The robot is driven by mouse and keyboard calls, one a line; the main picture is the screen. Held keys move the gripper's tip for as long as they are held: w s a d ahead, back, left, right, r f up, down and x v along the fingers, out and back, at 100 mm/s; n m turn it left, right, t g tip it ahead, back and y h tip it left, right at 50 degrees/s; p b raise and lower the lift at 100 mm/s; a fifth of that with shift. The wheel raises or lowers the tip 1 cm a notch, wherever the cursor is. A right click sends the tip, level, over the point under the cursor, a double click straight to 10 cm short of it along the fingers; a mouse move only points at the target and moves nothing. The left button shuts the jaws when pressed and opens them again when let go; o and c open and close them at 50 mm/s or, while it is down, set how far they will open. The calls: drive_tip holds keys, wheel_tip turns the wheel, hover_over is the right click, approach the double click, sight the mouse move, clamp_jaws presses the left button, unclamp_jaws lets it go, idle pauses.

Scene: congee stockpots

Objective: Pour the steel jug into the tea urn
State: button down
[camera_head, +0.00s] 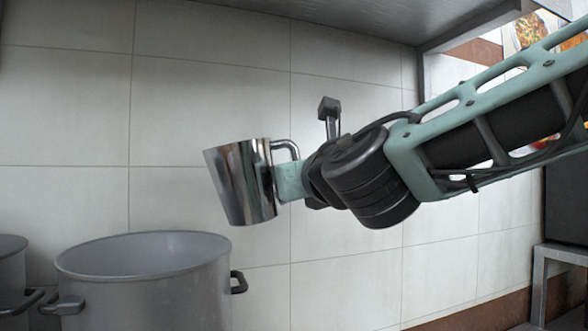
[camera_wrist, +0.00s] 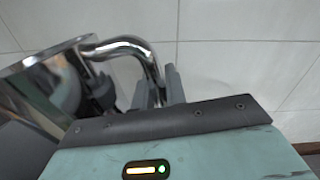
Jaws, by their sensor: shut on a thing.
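The steel jug (camera_head: 240,183) hangs in the air in the head view, its top leaning a little to the left. Its shiny handle (camera_head: 287,146) is on the right side, where my gripper (camera_head: 288,181) is shut on it. In the wrist view the jug (camera_wrist: 50,85) is at the left, and its curved handle (camera_wrist: 128,44) runs down to my gripper's fingers (camera_wrist: 158,90). The jug's inside cannot be seen in the head view. A large grey pot (camera_head: 145,260) stands below and left of the jug, apart from it; I cannot tell whether it is the tea urn.
The large pot has dark side handles (camera_head: 238,282). Part of another pot (camera_head: 12,262) shows at the left edge. A tiled wall (camera_head: 340,265) stands behind, and a metal hood or shelf (camera_head: 330,15) is overhead. A metal stand (camera_head: 560,258) is at the right.

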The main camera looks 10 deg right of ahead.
sight(295, 148)
drive_tip(key=shift+d+r+n+p, duration=0.15)
drive_tip(key=shift+r+n+p, duration=0.6)
drive_tip(key=shift+p, duration=0.65)
drive_tip(key=shift+d+r+n+p, duration=0.1)
drive_tip(key=shift+r+n+p, duration=0.6)
drive_tip(key=shift+p, duration=0.65)
drive_tip(key=shift+a+r+n+p, duration=0.15)
drive_tip(key=shift+r+n+p, duration=0.15)
drive_tip(key=shift+p, duration=0.5)
drive_tip(key=shift+a+r+n+p, duration=0.15)
drive_tip(key=shift+r+n+p, duration=0.15)
drive_tip(key=shift+p, duration=0.45)
drive_tip(key=shift+a+r+n+p, duration=0.15)
drive_tip(key=shift+r+n+p, duration=0.15)
drive_tip(key=shift+p, duration=0.45)
drive_tip(key=shift+s+a+r+n+p, duration=0.1)
drive_tip(key=shift+a+r+n+p, duration=0.2)
drive_tip(key=shift+p, duration=0.45)
drive_tip(key=s+a+r+n+p, duration=0.1)
drive_tip(key=a+r+n+p, duration=0.1)
drive_tip(key=a+n+p, duration=0.4)
drive_tip(key=s+a+r+n+p, duration=0.2)
drive_tip(key=a+n+p, duration=0.5)
drive_tip(key=p, duration=0.6)
drive_tip(key=shift+s+a+r+n+p, duration=0.15)
drive_tip(key=shift+a+r+n+p, duration=0.1)
drive_tip(key=shift+n+p, duration=0.1)
